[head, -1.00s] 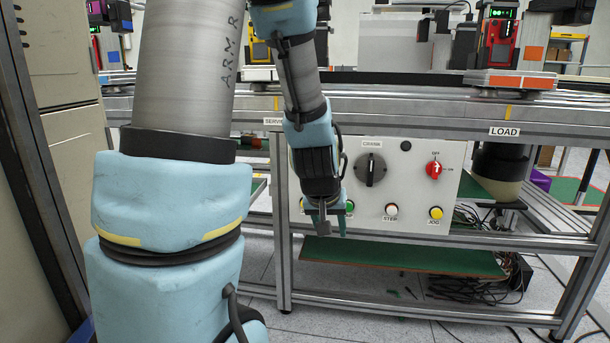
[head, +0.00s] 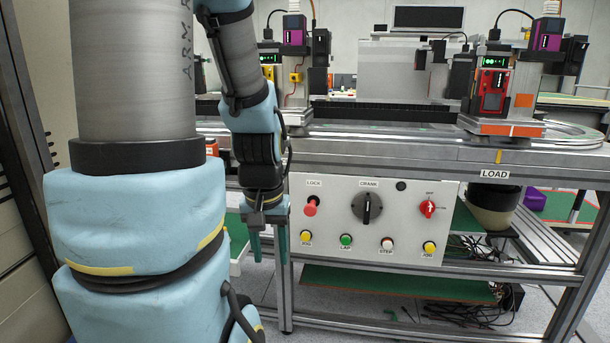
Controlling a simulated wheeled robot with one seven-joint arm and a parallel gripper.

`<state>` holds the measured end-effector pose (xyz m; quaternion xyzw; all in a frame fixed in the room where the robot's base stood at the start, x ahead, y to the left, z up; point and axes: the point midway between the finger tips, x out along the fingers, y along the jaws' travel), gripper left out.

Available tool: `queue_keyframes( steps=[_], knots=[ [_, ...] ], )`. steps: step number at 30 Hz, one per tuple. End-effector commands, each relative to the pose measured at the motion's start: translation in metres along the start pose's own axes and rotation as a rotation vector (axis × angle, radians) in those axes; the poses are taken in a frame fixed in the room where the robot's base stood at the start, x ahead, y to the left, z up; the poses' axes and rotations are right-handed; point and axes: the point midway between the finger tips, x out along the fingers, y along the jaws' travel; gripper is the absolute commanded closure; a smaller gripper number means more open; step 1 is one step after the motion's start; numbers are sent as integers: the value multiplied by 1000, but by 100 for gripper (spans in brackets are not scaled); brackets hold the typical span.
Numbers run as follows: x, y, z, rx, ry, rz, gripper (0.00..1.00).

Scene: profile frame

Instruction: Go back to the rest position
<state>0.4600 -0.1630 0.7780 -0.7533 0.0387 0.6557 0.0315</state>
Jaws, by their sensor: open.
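My gripper (head: 268,246) hangs at the end of my arm with its green fingers pointing down. It is open, with a gap between the fingers, and nothing shows between them. It is just left of the white control panel (head: 330,215) and appears apart from it. The panel bears a red lock knob (head: 310,207), a black crank knob (head: 367,208), a red rotary switch (head: 428,208) and a row of coloured buttons, including a green LAP button (head: 346,240). My arm covers part of the bench at left.
A metal-framed bench with a conveyor rail (head: 400,146) runs across the view. A green shelf (head: 400,284) and loose cables lie underneath. A frame post stands at far left.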

Motion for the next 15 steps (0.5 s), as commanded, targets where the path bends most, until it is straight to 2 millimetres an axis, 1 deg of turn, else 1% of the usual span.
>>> queue_keyframes(
  steps=[1, 6, 9, 12, 15],
  knots=[
    [-35, 0, -5, 0, 0, 0, 51],
    [-89, 0, -12, 0, 0, 0, 51],
    [-117, 0, -16, 0, 0, 0, 51],
    [-139, 1, -20, 0, 0, 0, 51],
    [-153, 1, -21, 0, 0, 0, 51]
  ],
)
